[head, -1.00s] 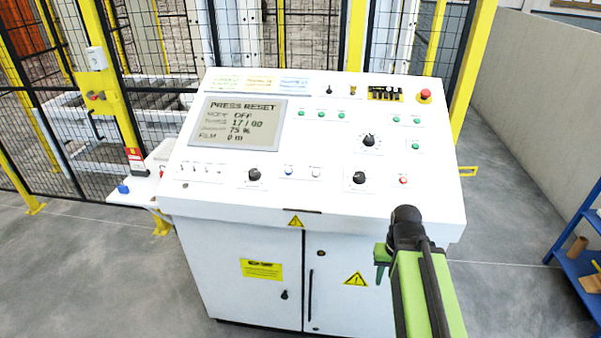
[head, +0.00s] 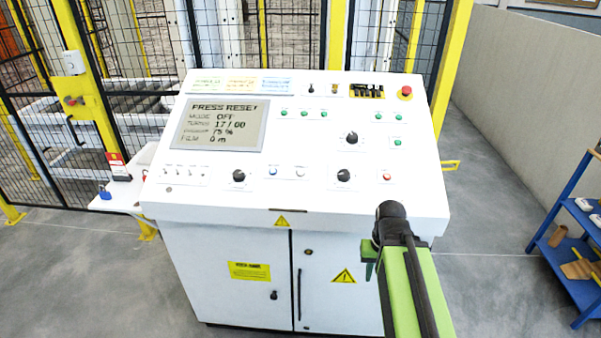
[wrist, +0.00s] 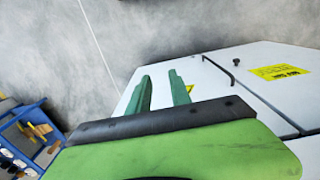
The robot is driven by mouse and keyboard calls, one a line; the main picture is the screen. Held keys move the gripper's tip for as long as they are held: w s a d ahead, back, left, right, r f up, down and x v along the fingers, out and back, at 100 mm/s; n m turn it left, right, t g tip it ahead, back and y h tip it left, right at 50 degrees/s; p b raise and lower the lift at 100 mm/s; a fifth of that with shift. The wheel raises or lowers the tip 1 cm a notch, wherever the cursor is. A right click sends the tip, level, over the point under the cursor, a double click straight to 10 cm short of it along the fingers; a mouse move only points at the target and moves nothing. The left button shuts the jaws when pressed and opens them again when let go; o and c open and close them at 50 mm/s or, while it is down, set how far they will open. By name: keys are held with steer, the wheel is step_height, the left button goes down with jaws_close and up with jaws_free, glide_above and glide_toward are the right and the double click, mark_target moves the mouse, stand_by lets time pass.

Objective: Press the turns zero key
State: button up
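The white control console (head: 235,208) stands in front of me. Its screen (head: 220,123) reads PRESS RESET, mode OFF, turns 17 / 00, about 75 % and film 0 m. Small keys and knobs dot the panel: a blue button (head: 272,171), a white button (head: 300,172), a red button (head: 387,177), green buttons (head: 304,113) and black knobs. Their labels are too small to read, so I cannot tell which is the turns zero key. My gripper (head: 368,262) is low before the console's right front, below the panel. In the wrist view its two green fingers (wrist: 160,84) are apart and empty.
A red emergency stop (head: 405,92) sits at the panel's upper right. Yellow posts and mesh fence (head: 110,100) stand behind. A blue shelf (head: 570,235) with loose items stands at the right. Grey floor (head: 490,215) between console and shelf is clear.

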jaws_close()
stand_by(1.4)
